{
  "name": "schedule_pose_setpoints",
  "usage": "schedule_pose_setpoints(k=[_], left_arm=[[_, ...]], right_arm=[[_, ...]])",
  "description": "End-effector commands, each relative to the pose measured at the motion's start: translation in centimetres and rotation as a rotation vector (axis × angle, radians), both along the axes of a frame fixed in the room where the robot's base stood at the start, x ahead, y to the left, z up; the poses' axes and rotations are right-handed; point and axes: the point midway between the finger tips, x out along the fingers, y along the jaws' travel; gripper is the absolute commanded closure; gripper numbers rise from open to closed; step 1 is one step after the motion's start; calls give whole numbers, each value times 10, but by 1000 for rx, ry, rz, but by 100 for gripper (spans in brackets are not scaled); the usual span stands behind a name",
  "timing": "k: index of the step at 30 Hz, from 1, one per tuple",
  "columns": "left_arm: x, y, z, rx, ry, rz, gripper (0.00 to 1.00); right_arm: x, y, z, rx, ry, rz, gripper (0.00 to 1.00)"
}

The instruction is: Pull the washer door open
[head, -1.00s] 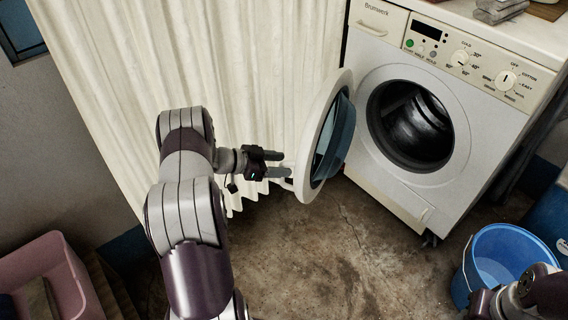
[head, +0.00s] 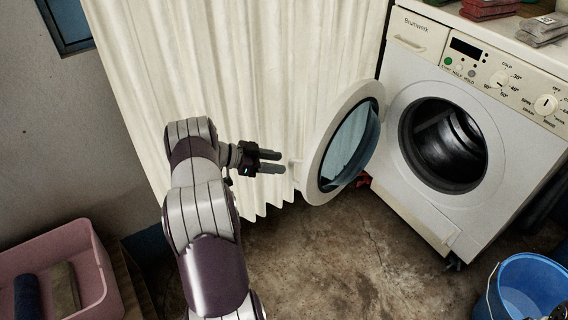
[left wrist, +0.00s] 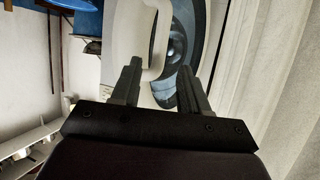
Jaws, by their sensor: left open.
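The washer door (head: 350,145), a white ring with bluish glass, stands swung wide open to the left of the washer (head: 437,215). Its round drum opening is uncovered. My left gripper (head: 282,162) is open and empty, just left of the door's rim, fingers pointing at the handle (head: 296,172). A small gap seems to lie between fingertips and handle. In the left wrist view the white handle loop (left wrist: 162,35) shows ahead of and between the open fingers (left wrist: 160,67).
A pale pleated curtain (head: 230,75) hangs behind the left arm and door. A blue bucket (head: 530,285) stands at the lower right, a pink tub (head: 90,255) at the lower left. Folded cloths (head: 545,28) lie on the washer top. The concrete floor (head: 345,260) before the washer is clear.

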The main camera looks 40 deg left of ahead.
Motion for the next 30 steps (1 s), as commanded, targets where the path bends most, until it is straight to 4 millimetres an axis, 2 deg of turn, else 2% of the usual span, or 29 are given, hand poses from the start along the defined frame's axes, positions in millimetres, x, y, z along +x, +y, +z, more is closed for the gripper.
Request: schedule_pose_setpoints(k=[9,26,27,29,30], left_arm=[[-10,25,-2,0,0,-1,56],[-10,27,-1,0,2,-1,56],[-10,27,-1,0,2,-1,59],[-8,27,1,3,-1,4,78],[-2,25,5,12,-8,18,91]], right_arm=[[0,0,-7,0,0,0,57],[0,0,-1,0,0,0,57],[0,0,-1,0,0,0,57],[0,0,-1,0,0,0,57],[0,0,0,0,0,0,57]])
